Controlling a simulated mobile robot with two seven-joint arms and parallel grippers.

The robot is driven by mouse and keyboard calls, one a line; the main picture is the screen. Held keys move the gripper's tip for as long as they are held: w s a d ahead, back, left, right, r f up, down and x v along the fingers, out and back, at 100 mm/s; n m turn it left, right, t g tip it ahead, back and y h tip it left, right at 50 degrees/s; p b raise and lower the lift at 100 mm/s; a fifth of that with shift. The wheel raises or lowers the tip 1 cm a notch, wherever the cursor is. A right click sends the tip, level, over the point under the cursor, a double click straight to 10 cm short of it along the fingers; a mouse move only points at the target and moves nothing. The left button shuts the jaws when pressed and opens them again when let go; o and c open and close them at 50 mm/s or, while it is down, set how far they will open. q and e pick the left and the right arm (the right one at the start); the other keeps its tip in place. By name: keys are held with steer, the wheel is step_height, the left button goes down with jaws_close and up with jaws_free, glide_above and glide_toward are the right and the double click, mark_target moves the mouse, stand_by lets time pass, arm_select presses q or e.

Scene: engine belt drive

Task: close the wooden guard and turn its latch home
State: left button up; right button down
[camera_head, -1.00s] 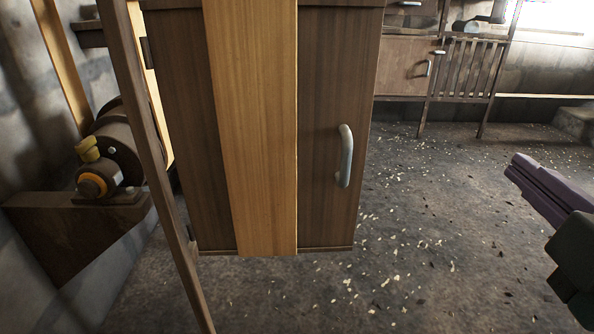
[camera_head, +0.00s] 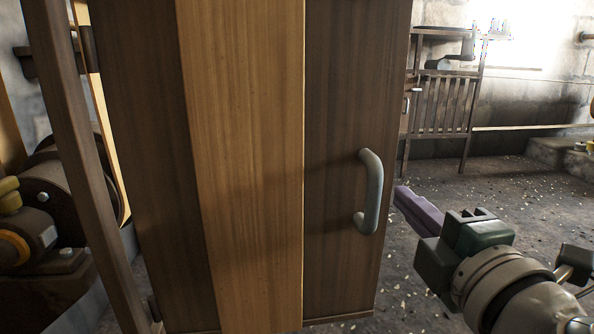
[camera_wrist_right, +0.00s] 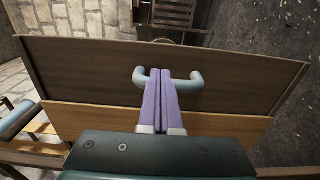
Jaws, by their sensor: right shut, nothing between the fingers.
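The wooden guard (camera_head: 246,150) is a tall door of dark planks with a lighter middle plank, filling the middle of the head view. A grey curved handle (camera_head: 371,192) is on its right plank. My right gripper (camera_head: 404,196) has purple fingers pressed together and empty, just right of the handle. In the right wrist view the fingers (camera_wrist_right: 160,78) overlap the middle of the handle (camera_wrist_right: 187,84); I cannot tell whether they touch it. I cannot make out the latch for sure. My left gripper is not in view.
A motor-like machine (camera_head: 40,222) with a round drum stands left, behind a slanted wooden post (camera_head: 82,160). A slatted wooden rack (camera_head: 440,104) stands at the back right. The floor (camera_head: 510,190) right of the guard is open, with scattered pale chips.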

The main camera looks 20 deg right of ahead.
mark_target(389, 186)
steer(key=x, duration=0.5)
steer(key=shift+w+f, duration=0.1)
steer(key=shift+w, duration=0.25)
steer(key=shift+d, duration=0.1)
